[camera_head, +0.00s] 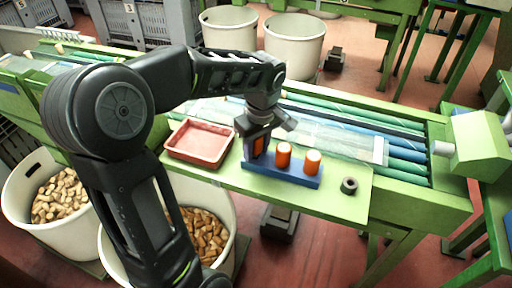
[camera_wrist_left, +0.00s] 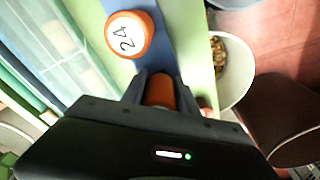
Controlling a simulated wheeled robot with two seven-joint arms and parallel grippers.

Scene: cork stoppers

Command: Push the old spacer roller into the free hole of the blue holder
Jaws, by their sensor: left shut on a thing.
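The blue holder (camera_head: 283,176) lies on the green bench top, with two orange rollers with white tops standing in it, one in the middle (camera_head: 283,157) and one at the right (camera_head: 313,164). My left gripper (camera_head: 257,147) points down over the holder's left end, shut on another orange roller (camera_head: 259,146). In the left wrist view this held roller (camera_wrist_left: 160,91) shows between the fingers, beside the middle roller marked 24 (camera_wrist_left: 128,35). The fingers hide its lower end, so I cannot tell how deep it sits in the hole. My right gripper is not in view.
A red tray (camera_head: 199,158) lies left of the holder, and a dark ring (camera_head: 349,185) lies to its right. Bins of corks (camera_head: 205,232) stand below the front edge. The bench is clear around the ring.

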